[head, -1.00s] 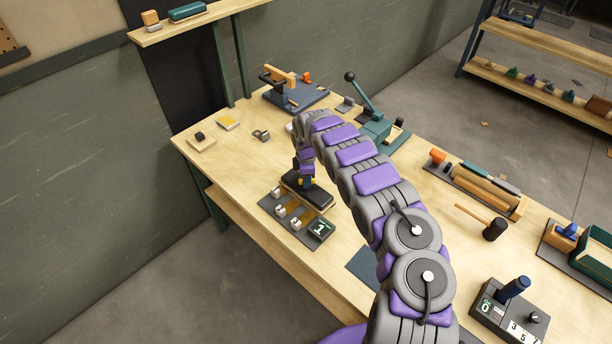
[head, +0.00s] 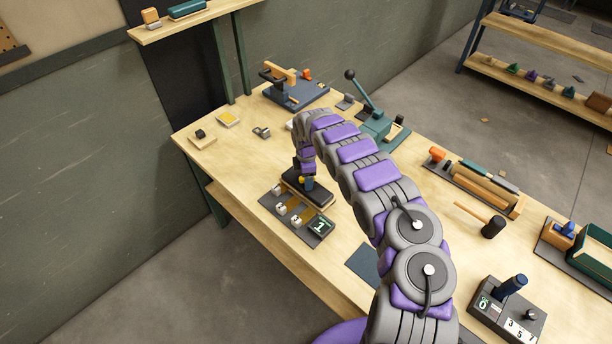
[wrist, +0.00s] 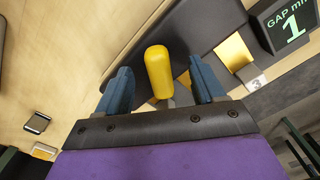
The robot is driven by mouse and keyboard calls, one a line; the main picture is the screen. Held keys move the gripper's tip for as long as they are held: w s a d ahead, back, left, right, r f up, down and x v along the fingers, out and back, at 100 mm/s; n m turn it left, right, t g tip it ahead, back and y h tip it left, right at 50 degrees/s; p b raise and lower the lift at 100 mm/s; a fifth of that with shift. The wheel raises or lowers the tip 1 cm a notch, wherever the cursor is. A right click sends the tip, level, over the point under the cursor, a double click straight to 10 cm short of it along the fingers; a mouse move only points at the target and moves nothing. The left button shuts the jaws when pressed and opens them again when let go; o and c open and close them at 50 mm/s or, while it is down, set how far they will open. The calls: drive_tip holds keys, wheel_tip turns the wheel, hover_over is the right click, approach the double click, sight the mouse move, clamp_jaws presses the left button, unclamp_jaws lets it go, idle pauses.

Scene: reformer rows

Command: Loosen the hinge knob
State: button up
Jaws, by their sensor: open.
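A yellow rounded knob (wrist: 159,72) stands at the dark plate (wrist: 205,28) of a small bench device in the wrist view. I take it to be the hinge knob. My gripper (wrist: 161,78) is open, with one blue finger on each side of the knob and a visible gap at each side. In the head view my gripper (head: 306,182) is down at the dark, wood-edged plate (head: 318,195), and the knob is mostly hidden by it. The device's display (head: 320,226) reads 1, labelled as a gap in the wrist view.
Small numbered blocks (head: 280,209) sit along the device's front base. A green lever press (head: 376,125) and a blue clamp fixture (head: 296,92) stand further back. A mallet (head: 493,227) and a counter box (head: 508,310) lie to the right. The bench's left front is clear.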

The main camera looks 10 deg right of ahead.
drive_tip(key=shift+r, duration=0.1)
drive_tip(key=shift+r+p, duration=2.15)
drive_tip(key=shift+r, duration=1.3)
drive_tip(key=shift+c, duration=0.2)
